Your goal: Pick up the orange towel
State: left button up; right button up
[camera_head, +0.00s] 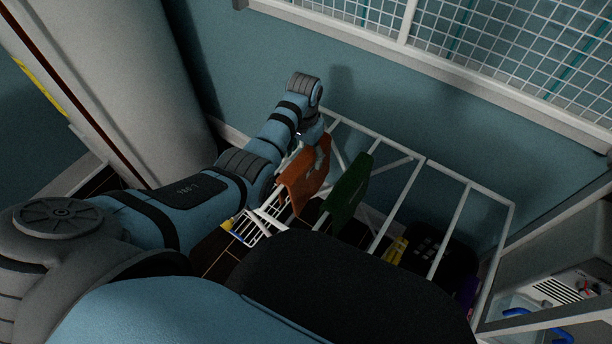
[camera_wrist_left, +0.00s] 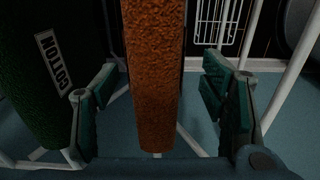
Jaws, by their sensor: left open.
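The orange towel (camera_head: 305,176) hangs over a bar of a white drying rack (camera_head: 426,160), left of a green towel (camera_head: 345,188). My left gripper (camera_head: 322,150) is at the upper end of the orange towel. In the left wrist view the orange towel (camera_wrist_left: 155,80) runs down between the two open fingers of my left gripper (camera_wrist_left: 162,105), with a gap on each side. The green towel (camera_wrist_left: 35,75), with a "COTTON" label, is outside the left finger. My right gripper is not in view.
A white wire basket (camera_head: 252,228) stands below the orange towel. Several dark and yellow items (camera_head: 396,250) lie under the rack. A teal wall (camera_head: 250,60) is close behind the rack, and a large grey cylinder (camera_head: 130,80) stands at the left.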

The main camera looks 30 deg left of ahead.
pick_arm(q)
jog(key=f+b, duration=0.1)
jog(key=f, duration=0.1)
jog(key=f+b, duration=0.1)
jog(key=f, duration=0.2)
jog(key=shift+s+d+f+b, duration=0.2)
jog(key=shift+f+b, duration=0.05)
jog(key=shift+b, duration=0.1)
jog(key=shift+c, duration=0.7)
jog(key=c, duration=1.2)
jog(key=shift+c, duration=0.2)
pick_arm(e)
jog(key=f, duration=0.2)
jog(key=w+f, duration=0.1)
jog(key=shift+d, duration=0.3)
